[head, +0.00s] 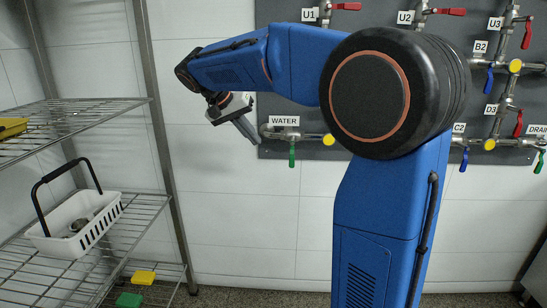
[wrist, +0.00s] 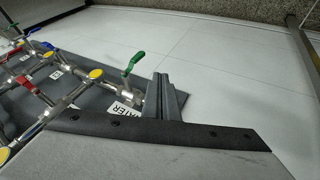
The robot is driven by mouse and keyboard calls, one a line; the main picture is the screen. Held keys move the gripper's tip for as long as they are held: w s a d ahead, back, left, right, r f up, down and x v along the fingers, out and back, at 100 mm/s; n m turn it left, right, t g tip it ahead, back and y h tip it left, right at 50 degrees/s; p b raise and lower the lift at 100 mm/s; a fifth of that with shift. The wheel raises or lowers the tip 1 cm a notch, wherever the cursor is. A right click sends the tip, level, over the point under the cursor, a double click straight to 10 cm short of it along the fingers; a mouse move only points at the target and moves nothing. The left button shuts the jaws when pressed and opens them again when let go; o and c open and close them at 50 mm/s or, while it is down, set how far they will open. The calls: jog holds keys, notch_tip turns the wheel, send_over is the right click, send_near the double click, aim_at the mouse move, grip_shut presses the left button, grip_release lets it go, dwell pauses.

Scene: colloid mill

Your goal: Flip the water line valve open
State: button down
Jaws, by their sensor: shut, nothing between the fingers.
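The water line valve has a green lever (head: 292,155) that hangs straight down, across its horizontal pipe, under the WATER label (head: 284,121) in the head view. In the wrist view the green lever (wrist: 134,62) stands just left of my fingertips, and the WATER label (wrist: 125,113) is partly covered. My gripper (head: 253,138) is shut and empty, tilted down toward the right. Its tips appear left of the lever, by the left end of the water pipe. In the wrist view my shut fingers (wrist: 165,85) look apart from the lever, though the depth gap is hard to judge.
A dark panel (head: 300,153) carries other pipes with red levers (head: 346,6), blue levers (head: 489,80) and yellow discs (head: 516,66). A wire shelf (head: 90,117) at left holds a white basket (head: 85,235). The tiled wall below the panel is clear.

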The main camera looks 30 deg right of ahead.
aim_at(292, 161)
dwell(0.3)
jog(key=s+d+f, duration=0.1)
jog(key=d+f, duration=0.7)
jog(key=d, duration=0.1)
jog(key=shift+s, duration=0.35)
